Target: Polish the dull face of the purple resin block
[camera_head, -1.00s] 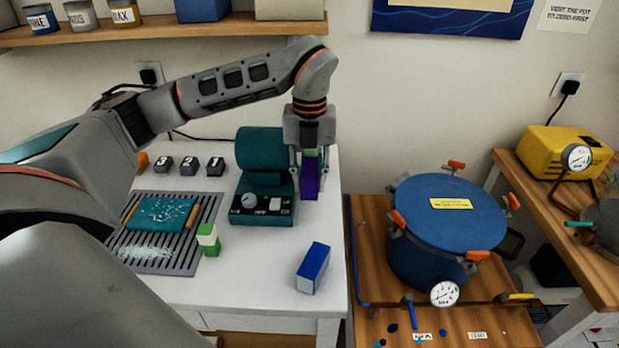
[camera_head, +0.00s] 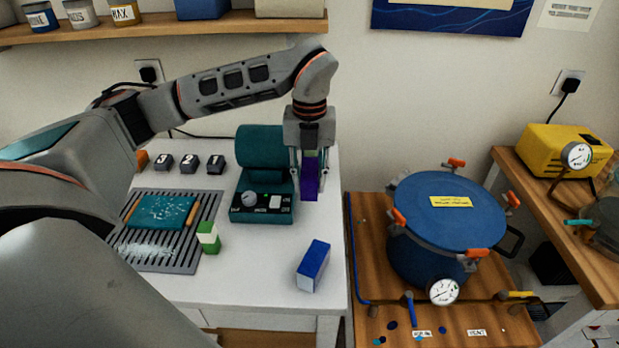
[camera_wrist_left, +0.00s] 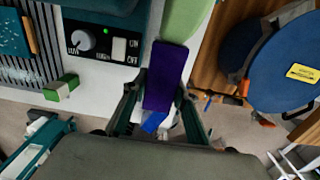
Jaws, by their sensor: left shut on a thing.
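The purple resin block (camera_head: 311,180) is upright between the fingers of my left gripper (camera_head: 309,170), which is shut on it. It hangs close to the right side of the teal machine (camera_head: 264,148) with a dial and switch panel. I cannot tell whether it touches the machine. In the left wrist view the purple block (camera_wrist_left: 165,77) shows between the two fingers (camera_wrist_left: 160,105). A pale green surface (camera_wrist_left: 186,18) shows at its far end there. The dull face cannot be told from the others. My right gripper is not in view.
A slotted grey tray (camera_head: 209,210) with a teal pad (camera_head: 161,212) lies left. A blue pressure pot (camera_head: 440,235) stands right.

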